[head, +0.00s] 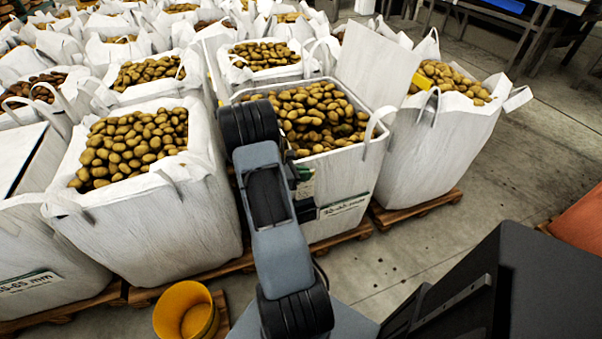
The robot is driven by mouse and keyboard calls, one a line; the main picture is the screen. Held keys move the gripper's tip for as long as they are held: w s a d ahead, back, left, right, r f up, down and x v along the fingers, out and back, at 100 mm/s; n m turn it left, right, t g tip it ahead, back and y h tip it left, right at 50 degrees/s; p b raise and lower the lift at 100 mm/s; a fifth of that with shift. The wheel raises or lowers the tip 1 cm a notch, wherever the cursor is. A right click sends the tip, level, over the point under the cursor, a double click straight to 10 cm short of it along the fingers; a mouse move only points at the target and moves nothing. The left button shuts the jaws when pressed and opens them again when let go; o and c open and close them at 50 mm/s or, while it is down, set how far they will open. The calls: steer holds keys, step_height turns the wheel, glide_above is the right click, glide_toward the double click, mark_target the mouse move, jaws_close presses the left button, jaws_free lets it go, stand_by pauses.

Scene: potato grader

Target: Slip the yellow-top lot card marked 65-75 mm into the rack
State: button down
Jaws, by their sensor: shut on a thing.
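My arm rises across the middle of the head view and hides what lies behind it. My gripper's fingers cannot be made out; only small dark parts show past the arm's right edge. Just there, a small pale card or label with a greenish part (305,187) shows in front of the middle bag; its print is unreadable. I cannot tell whether it is held. No card marked 65-75 mm can be read, and no rack can be clearly made out. A small yellow patch (420,81) shows at the right bag's rim; I cannot tell what it is.
White bags full of potatoes stand on pallets, among them the middle bag (345,170) with a label (343,207) that seems to read 30-45 mm. The left bag (185,230) and right bag (430,150) flank it. A yellow bucket (168,313) stands at front left.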

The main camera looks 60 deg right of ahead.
mark_target(309, 196)
steer(key=shift+f+b, duration=4.55)
steer(key=shift+f, duration=1.6)
steer(key=c, duration=1.1)
jaws_free()
steer(key=p+v, duration=0.1)
steer(key=v, duration=1.2)
steer(key=shift+w+a+r, duration=0.15)
steer(key=shift+w+a, duration=0.05)
steer(key=shift+a, duration=0.15)
